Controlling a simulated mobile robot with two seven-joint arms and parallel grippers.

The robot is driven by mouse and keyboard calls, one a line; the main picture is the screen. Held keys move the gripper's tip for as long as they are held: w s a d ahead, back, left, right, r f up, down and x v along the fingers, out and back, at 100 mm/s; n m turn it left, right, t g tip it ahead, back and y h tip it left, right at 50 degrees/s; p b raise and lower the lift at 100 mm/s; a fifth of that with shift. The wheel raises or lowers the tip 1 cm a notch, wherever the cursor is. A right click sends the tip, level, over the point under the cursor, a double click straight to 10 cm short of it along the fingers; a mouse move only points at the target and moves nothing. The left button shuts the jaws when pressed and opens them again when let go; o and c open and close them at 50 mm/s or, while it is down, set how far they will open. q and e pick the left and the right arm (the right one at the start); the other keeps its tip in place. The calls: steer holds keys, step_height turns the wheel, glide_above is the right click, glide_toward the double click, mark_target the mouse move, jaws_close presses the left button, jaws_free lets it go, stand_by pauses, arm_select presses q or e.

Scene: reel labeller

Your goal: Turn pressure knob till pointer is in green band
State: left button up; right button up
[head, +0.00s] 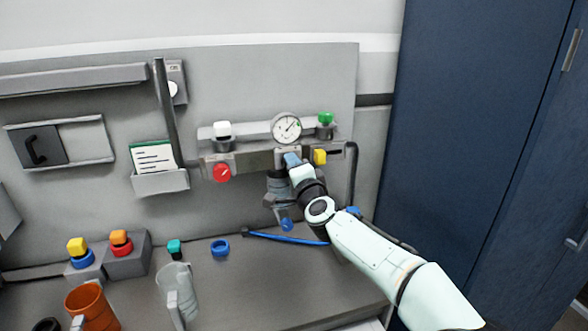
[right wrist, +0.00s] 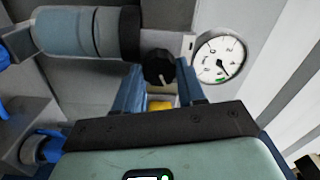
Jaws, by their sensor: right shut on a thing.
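The round white pressure gauge (head: 286,128) is on the wall panel in the head view. It also shows in the right wrist view (right wrist: 219,60), with a short green band on its dial. Its dark pointer lies close to the green band; I cannot tell surely whether the tip is inside it. The black pressure knob (right wrist: 158,67) has a white mark and sits beside the gauge. My right gripper (right wrist: 158,80) is shut on the knob, a finger on each side. In the head view my right gripper (head: 291,160) hides the knob. My left gripper is out of view.
A yellow knob (head: 320,157), a red knob (head: 221,173) and a green-topped fitting (head: 325,119) are on the same panel. A dark blue cabinet (head: 470,130) stands right.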

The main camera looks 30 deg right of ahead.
steer(key=o, duration=1.1)
steer(key=shift+c, duration=0.2)
steer(key=b+v, duration=0.2)
steer(key=v, duration=1.1)
steer(key=shift+s, duration=0.2)
